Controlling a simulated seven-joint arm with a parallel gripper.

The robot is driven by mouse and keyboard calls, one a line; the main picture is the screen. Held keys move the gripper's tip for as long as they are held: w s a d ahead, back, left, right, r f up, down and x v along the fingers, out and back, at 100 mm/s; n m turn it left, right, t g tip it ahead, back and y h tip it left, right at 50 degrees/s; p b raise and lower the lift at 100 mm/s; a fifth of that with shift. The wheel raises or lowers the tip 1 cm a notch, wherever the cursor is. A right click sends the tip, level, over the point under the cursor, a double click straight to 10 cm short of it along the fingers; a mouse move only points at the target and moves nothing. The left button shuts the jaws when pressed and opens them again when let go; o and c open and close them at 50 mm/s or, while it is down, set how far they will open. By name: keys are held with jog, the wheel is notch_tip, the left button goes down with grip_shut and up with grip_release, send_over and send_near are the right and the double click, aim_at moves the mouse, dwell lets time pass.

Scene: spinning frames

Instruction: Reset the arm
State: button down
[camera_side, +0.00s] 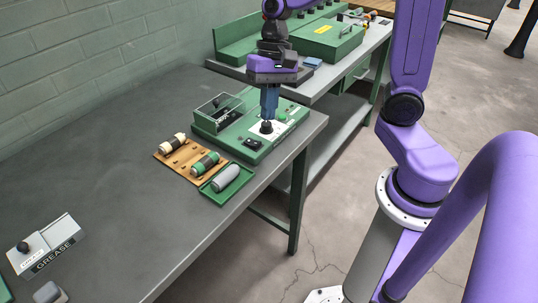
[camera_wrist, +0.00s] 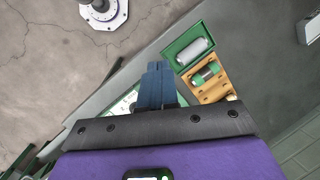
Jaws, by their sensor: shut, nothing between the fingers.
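My gripper (camera_side: 268,117) points straight down over the green machine (camera_side: 208,131) near the table's right edge. Its blue fingers are together and hold nothing; they also show closed in the wrist view (camera_wrist: 157,66). The tips are right above a black knob (camera_side: 266,127) on the machine's pale panel. I cannot tell whether they touch it. In the wrist view the fingers hide the knob and much of the panel.
A wooden rack (camera_side: 178,158) with two rollers and a green tray (camera_side: 240,180) with a grey roller lie beside the machine. A grease station (camera_side: 57,243) is at the front left. A green case (camera_side: 326,43) stands on the back bench. The table's left middle is clear.

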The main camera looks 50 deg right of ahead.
jog(key=s+f+n+t+h, duration=0.1)
jog(key=s+f+n+h, duration=0.1)
jog(key=s+n, duration=1.5)
jog(key=shift+d+n+h, duration=0.4)
jog(key=shift+d, duration=0.05)
jog(key=shift+s, duration=0.1)
